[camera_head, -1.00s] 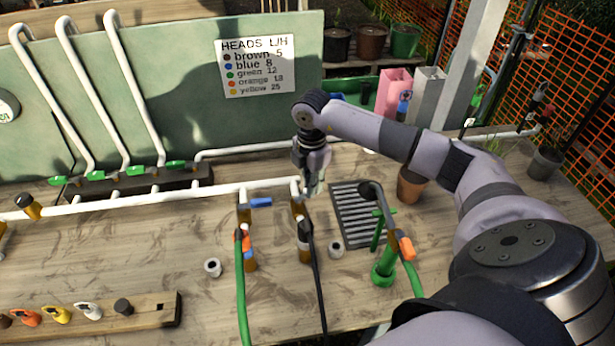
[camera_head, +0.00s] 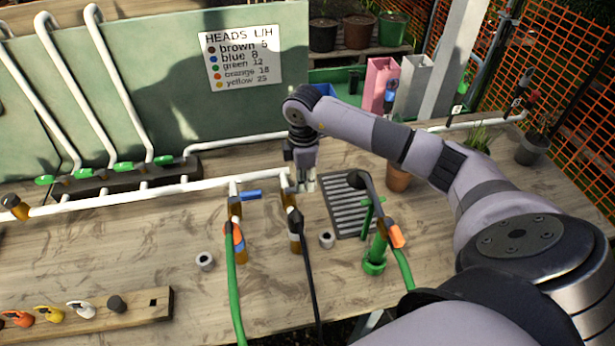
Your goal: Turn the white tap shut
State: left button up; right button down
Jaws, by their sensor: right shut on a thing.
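The white tap's brass body (camera_head: 292,190) sits at the right end of the long white pipe, with a black hose hanging below it. My right gripper (camera_head: 306,184) points down just right of this tap and is shut on its handle. The fingers hide most of the handle, so its exact angle is unclear. To the left, a similar brass tap has a blue handle (camera_head: 250,195) pointing right. My left gripper is not in view.
A green hose (camera_head: 234,290) hangs from the blue-handled tap. Right of the gripper are a grey drain grid (camera_head: 350,210), a dark curved spout and a green hose with an orange connector (camera_head: 396,236). Small grey rings lie on the wooden bench. The bench's front middle is mostly clear.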

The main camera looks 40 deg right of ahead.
jog(key=shift+r, duration=0.1)
jog(key=c, duration=1.6)
grip_release()
jog(key=shift+o, duration=0.2)
notch_tip(320, 180, up, 12)
jog(key=shift+s, duration=0.1)
